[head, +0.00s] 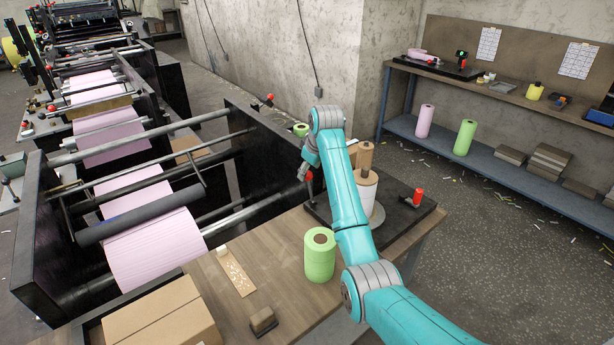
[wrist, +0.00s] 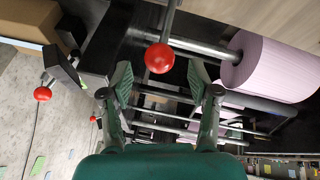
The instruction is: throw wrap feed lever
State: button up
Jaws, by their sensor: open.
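A lever with a red ball knob (wrist: 159,58) on a thin metal rod shows in the wrist view, between and just beyond my fingertips. My gripper (wrist: 160,78) is open, its two fingers apart on either side below the knob, with nothing held. In the head view my gripper (head: 305,172) is small and partly hidden by my arm, beside the black side plate of the machine. A red knob (head: 310,176) shows right by it there. I cannot tell whether a finger touches the knob. No label shows which lever is for wrap feed.
Another red-knobbed lever (wrist: 42,94) is at the left in the wrist view. A pink roll (wrist: 270,68) lies at the right. In the head view a green roll (head: 320,255) and a cardboard box (head: 160,315) stand on the table. A red-topped part (head: 418,196) sits on the black board.

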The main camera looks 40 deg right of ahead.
aim_at(309, 187)
jog(key=shift+x, duration=2.1)
grip_shut()
